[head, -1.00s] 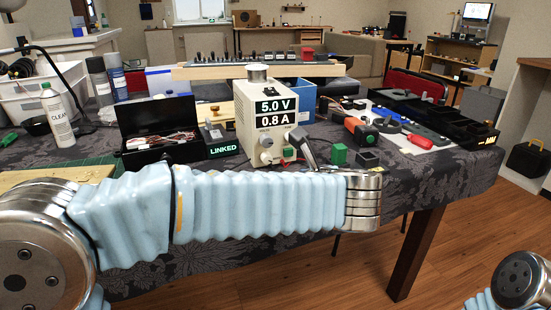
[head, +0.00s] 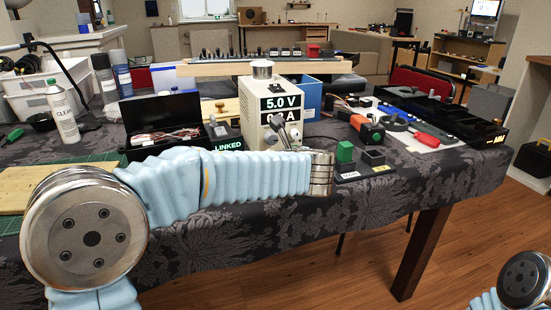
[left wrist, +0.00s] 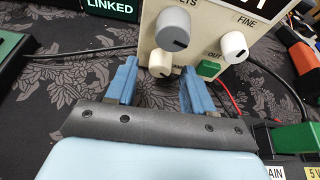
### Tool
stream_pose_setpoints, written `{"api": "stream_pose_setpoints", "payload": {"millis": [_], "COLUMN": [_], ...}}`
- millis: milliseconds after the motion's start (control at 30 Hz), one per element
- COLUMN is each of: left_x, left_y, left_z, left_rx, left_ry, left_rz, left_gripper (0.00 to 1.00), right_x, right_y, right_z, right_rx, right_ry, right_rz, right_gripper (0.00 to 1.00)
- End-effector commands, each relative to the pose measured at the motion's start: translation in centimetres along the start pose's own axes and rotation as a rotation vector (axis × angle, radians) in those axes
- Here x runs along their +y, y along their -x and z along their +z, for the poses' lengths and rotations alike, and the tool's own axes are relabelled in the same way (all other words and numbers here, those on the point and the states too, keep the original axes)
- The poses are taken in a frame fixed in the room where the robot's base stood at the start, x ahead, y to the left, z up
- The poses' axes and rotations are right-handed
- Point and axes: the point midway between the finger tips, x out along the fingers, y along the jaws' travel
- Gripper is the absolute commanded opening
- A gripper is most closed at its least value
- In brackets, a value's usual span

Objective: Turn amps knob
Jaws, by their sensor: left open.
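My right gripper is out of view.
A green output button (left wrist: 209,68) and red lead sit right of the lower knob. A black box (head: 163,140) and LINKED sign (head: 229,144) stand left of the supply. Green and black blocks (head: 345,152) stand right.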

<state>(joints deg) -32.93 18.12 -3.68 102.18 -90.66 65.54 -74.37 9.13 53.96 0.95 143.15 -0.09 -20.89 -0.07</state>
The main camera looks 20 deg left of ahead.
Motion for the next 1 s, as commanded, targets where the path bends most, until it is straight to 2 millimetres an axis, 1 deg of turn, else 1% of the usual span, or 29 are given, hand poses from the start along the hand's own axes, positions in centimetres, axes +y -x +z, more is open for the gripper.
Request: {"api": "stream_pose_setpoints", "payload": {"millis": [233, 267, 500, 600, 833, 1000], "left_x": [0.0, 0.0, 0.0, 0.0, 0.1, 0.2], "left_y": [-0.1, -0.1, -0.1, -0.1, -0.1, -0.2], "left_z": [0.0, 0.0, 0.0, 0.0, -0.1, -0.3], "left_rx": [0.000, 0.000, 0.000, 0.000, 0.000, 0.002], "left_ry": [0.001, 0.001, 0.001, 0.001, 0.019, 0.080], "left_rz": [0.000, 0.000, 0.000, 0.000, -0.007, -0.031], "left_gripper": [0.53, 0.49, 0.13, 0.00, 0.00, 0.00], "right_x": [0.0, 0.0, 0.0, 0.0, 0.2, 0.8], "right_y": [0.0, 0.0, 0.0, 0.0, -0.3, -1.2], "right_z": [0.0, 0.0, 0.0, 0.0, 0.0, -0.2], "right_rx": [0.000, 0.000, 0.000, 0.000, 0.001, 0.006], "right_ry": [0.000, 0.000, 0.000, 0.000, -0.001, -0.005], "right_rz": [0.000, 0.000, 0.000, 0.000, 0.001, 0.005], "right_gripper": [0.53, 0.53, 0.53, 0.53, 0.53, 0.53]}}
